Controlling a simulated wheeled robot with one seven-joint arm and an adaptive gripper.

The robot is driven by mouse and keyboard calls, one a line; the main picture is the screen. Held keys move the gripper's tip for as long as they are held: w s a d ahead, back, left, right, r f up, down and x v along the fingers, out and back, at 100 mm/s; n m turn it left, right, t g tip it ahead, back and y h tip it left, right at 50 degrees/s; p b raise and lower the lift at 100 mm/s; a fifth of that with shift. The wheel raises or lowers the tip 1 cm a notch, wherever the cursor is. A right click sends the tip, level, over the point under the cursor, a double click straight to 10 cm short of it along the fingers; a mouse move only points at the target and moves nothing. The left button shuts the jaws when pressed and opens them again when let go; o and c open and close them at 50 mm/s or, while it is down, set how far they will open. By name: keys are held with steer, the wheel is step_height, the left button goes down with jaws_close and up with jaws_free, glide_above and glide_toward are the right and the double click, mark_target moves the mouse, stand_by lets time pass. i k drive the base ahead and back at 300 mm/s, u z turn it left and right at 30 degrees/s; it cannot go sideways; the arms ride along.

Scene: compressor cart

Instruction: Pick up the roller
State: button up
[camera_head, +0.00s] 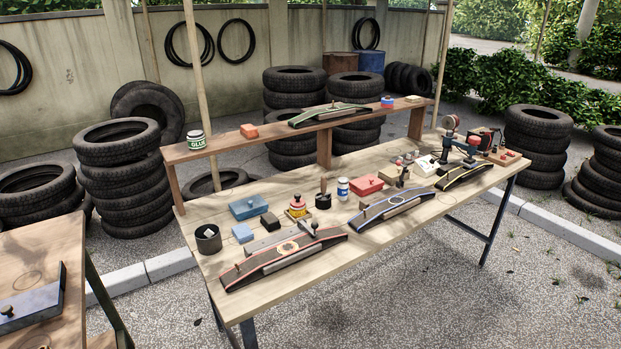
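The wooden workbench (375,235) holds many small tools, and I cannot tell for certain which one is the roller. A small dark tool with an upright handle (402,178) stands near the middle right of the bench, behind a blue-edged curved tyre piece (376,211). A short wooden handle rises from a small black pot (323,201) near the middle. Another small knobbed tool (309,229) lies by the red-edged curved tyre piece (283,257) at the front left. My gripper is not in view.
A raised wooden shelf (285,134) runs along the bench's back, with a glue tin (196,139) on it. A blue box (248,207) and a red box (366,184) sit on the bench. Tyre stacks (125,180) stand behind. Gravel in front is open.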

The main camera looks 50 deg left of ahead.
mark_target(323, 180)
steer(key=u, duration=0.75)
steer(key=i, duration=0.85)
steer(key=u, duration=1.15)
steer(key=i, duration=0.25)
steer(key=u, duration=0.2)
